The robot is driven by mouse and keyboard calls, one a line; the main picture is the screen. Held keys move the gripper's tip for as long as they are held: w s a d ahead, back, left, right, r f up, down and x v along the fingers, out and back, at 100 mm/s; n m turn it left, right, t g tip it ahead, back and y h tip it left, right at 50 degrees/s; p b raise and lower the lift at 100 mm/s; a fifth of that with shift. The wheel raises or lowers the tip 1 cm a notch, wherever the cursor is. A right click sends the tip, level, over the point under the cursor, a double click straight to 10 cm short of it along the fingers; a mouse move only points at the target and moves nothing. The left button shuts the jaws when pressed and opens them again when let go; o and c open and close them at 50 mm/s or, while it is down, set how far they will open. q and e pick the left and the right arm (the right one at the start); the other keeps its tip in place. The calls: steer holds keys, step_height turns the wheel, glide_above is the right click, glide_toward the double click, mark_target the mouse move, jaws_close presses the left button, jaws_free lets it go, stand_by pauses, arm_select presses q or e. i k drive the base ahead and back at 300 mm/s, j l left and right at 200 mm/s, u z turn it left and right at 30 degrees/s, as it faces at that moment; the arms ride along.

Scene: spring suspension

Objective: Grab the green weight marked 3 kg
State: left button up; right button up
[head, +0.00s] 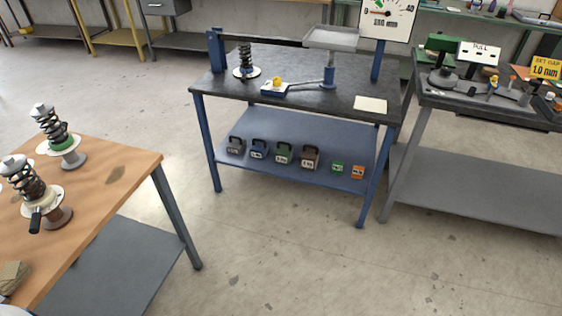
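Several weights stand in a row on the blue lower shelf (240,176) of the middle workbench. A dark green weight with a handle (283,154) is third from the left. A smaller bright green block (337,168) stands further right in the row. The marks on both are too small to read, so I cannot tell which one says 3 kg. Neither of my grippers is in view.
Beside the dark green weight stand a blue weight (258,149) and a brown weight (310,157). The bench top (335,98) overhangs the shelf. A wooden table (108,190) with spring struts is at left, a grey bench (470,180) at right. Floor in front is clear.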

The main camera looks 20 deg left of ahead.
mark_target(283, 153)
steer(key=i+j, duration=0.2)
steer(key=i, duration=0.25)
steer(key=i+j, duration=0.2)
steer(key=i, duration=0.25)
